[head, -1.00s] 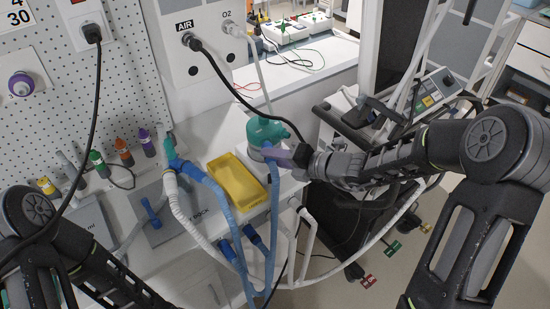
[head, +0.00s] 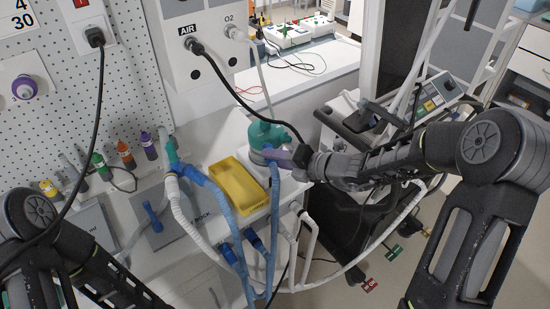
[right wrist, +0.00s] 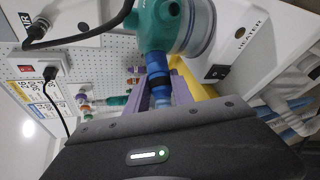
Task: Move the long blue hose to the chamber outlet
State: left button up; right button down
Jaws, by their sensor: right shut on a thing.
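The long blue hose (head: 272,225) hangs in a loop in front of the bench, from the wye (head: 175,160) at the left up to my right gripper (head: 274,157). The chamber (head: 265,135) has a teal top and stands at the back right of the bench. My right gripper, with purple fingers, is shut on the upper end of the hose beside the chamber. In the right wrist view the hose end (right wrist: 158,68) meets the underside of the teal chamber top (right wrist: 160,22); I cannot tell whether it is seated. My left gripper is out of view; only its arm shows.
A yellow tray (head: 240,187) sits left of the chamber. A white hose (head: 180,208) runs down from the wye. Several small coloured bottles (head: 126,155) stand by the pegboard. A black AIR cable (head: 235,90) passes behind my right gripper. A cart (head: 365,125) stands at the right.

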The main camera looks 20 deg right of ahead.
jog(key=c, duration=1)
grip_release()
jog(key=v, duration=0.8)
